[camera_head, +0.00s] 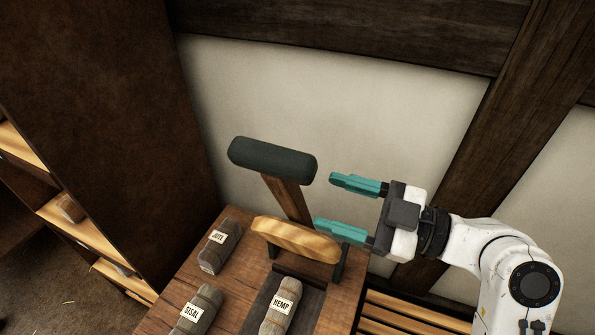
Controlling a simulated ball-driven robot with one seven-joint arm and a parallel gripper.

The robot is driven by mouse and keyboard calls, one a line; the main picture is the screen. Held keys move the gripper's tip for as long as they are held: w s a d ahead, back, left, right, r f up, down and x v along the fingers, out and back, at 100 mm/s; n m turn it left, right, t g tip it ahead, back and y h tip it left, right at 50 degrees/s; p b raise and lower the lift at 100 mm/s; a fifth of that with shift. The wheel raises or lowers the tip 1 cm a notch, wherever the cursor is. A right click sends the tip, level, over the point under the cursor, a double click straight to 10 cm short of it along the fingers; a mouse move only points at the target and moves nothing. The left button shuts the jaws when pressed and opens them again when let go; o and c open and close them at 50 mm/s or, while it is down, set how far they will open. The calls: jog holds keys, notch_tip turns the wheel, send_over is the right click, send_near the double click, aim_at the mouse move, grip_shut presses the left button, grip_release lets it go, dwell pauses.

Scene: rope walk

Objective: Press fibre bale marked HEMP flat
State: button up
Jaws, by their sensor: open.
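The fibre bale marked HEMP (280,304) lies on the dark bed of a press on the wooden table, a grey-brown bundle with a white label. A light wooden plate (296,239) stands raised and tilted just behind it. A dark padded handle (272,160) tops a wooden lever (288,199) rising behind the plate. My gripper (336,204) is open, with two teal fingers pointing left. It is to the right of the handle and lever, apart from both in the picture, with nothing between the fingers. The bale's near end is close to the bottom edge of view.
Bales marked JUTE (221,245) and SISAL (197,311) lie on the table (236,283) left of the press. A tall dark cabinet (105,120) and shelves (78,217) stand at left. A pale wall with dark beams is behind. A slatted wooden surface (405,316) is at lower right.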

jog(key=p+x, duration=0.2)
jog(key=x, duration=0.8)
jog(key=shift+a, duration=0.25)
jog(key=shift+f, duration=0.1)
jog(key=shift+c, duration=0.3)
grip_shut()
